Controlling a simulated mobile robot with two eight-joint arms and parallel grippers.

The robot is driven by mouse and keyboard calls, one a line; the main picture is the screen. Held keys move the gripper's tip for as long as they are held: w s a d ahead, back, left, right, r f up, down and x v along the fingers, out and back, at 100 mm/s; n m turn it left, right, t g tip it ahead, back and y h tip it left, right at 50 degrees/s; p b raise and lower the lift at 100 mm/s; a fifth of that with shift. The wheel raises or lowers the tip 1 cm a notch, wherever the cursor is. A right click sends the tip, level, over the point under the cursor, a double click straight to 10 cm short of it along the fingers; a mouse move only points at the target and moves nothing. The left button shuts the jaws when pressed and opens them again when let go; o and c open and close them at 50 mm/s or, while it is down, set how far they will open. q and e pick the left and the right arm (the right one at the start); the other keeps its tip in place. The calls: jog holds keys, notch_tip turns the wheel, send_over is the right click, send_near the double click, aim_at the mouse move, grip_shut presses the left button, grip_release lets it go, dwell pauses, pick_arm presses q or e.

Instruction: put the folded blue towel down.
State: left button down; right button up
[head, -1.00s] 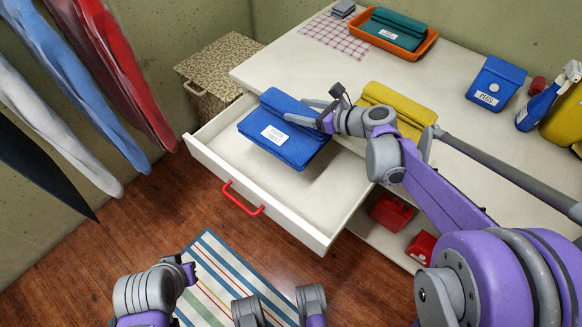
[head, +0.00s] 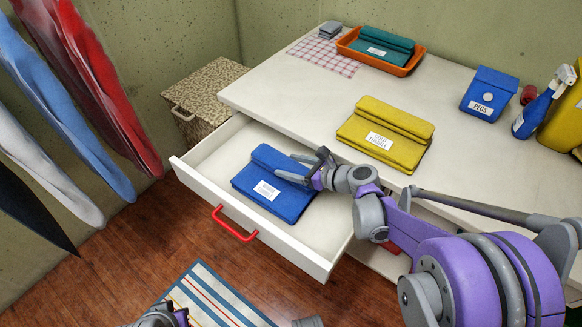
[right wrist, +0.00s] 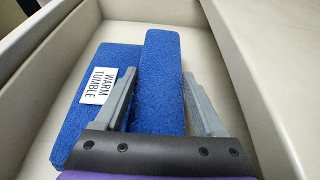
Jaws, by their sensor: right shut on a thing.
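The folded blue towel (head: 272,184) has a white label, which reads "WARM TUMBLE" in the right wrist view (right wrist: 160,85). It is inside the open white drawer (head: 215,150), low and about level with the drawer floor. I cannot tell whether its underside touches the floor. My right gripper (head: 308,172) is shut on the towel's thick folded part, one finger on each side, as the right wrist view (right wrist: 160,105) shows.
On the white worktop lie a folded yellow towel (head: 385,133), a green towel (head: 381,46) in an orange tray (head: 413,64), a blue pegs pouch (head: 489,92) and a spray bottle (head: 535,113). Drawer walls stand close around the blue towel. Clothes (head: 60,110) hang at left.

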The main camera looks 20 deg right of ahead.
jog(key=shift+f, duration=0.2)
jog(key=o, duration=1.6)
jog(key=shift+c, duration=0.2)
jog(key=shift+r, duration=0.3)
jog(key=p+v, duration=0.2)
jog(key=v, duration=1)
jog(key=shift+f, duration=0.15)
